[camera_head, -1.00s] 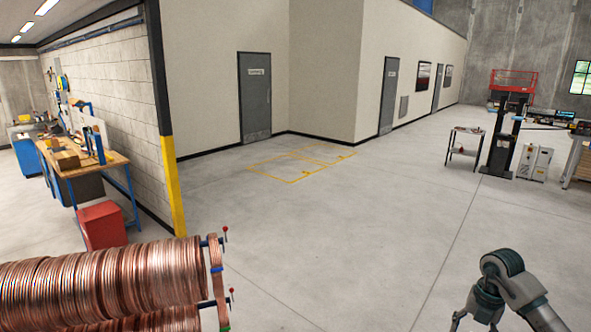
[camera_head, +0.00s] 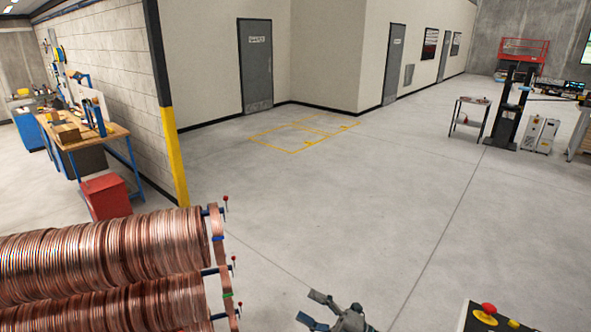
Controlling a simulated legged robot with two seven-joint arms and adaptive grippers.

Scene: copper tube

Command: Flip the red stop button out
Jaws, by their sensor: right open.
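My left gripper is not in view.
Coils of copper tube (camera_head: 110,260) on a rack fill the lower left. A workbench (camera_head: 85,135) and a red box (camera_head: 105,195) stand by the left wall.

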